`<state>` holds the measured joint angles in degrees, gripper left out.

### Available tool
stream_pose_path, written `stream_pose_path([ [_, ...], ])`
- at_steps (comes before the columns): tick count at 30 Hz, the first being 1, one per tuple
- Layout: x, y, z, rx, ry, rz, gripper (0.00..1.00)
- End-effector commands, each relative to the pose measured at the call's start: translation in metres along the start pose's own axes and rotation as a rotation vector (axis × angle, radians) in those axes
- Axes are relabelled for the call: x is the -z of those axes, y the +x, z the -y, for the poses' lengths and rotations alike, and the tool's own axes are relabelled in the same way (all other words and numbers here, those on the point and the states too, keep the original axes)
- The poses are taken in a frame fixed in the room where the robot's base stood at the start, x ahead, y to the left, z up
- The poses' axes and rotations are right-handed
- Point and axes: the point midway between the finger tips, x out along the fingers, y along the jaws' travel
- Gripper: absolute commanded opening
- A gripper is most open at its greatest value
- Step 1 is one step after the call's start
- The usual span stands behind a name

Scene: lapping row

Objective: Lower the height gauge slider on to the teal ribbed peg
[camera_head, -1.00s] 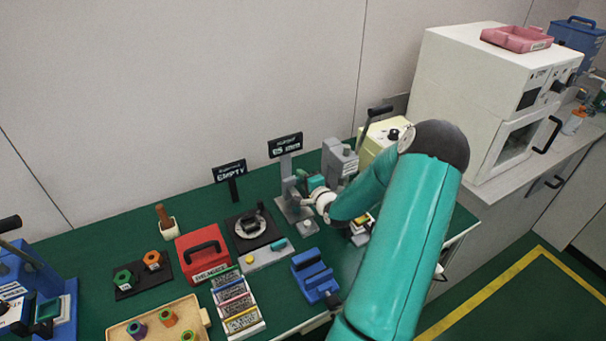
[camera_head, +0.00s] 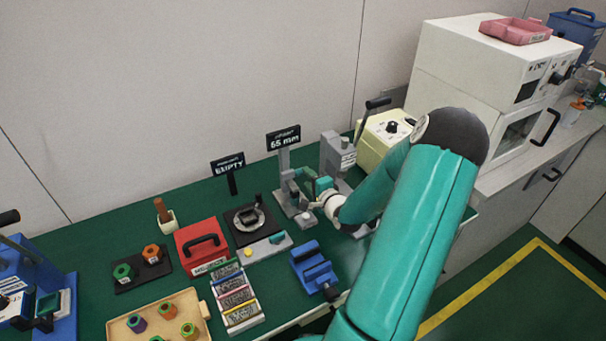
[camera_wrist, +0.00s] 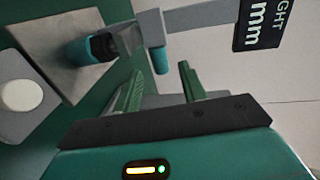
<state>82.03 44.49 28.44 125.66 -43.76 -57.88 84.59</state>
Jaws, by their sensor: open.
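The height gauge (camera_head: 284,168) is a grey post on a grey base plate with a sign (camera_head: 283,137) reading 65 mm. In the wrist view the picture is turned, with the base plate (camera_wrist: 60,30) at left and the sign (camera_wrist: 262,22) at right. The teal ribbed peg (camera_wrist: 88,50) stands on the plate. The grey slider (camera_wrist: 126,38) is close to its top; I cannot tell if they touch.
A grey block with a pale round top (camera_wrist: 21,95) sits near the base plate. A grey machine (camera_head: 336,155) and a cream box (camera_head: 385,135) stand behind my arm. A blue fixture (camera_head: 314,268), dial plate (camera_head: 250,222) and red case (camera_head: 203,245) are left of it.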

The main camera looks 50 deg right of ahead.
Motion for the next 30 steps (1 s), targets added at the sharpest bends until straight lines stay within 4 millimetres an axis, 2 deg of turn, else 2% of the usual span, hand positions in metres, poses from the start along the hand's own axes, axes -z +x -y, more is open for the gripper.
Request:
stream_pose_path([
  [1, 0.001, -0.013, 0.0, -0.002, -0.001, -0.003, 0.42],
  [6, 0.001, -0.049, 0.0, -0.002, -0.002, -0.002, 0.42],
  [12, 0.001, -0.077, 0.0, 0.0, -0.001, -0.002, 0.42],
  [16, 0.0, -0.084, 0.0, -0.001, 0.0, 0.0, 0.42],
  [30, 0.0, -0.083, 0.0, -0.001, 0.0, 0.0, 0.42],
])
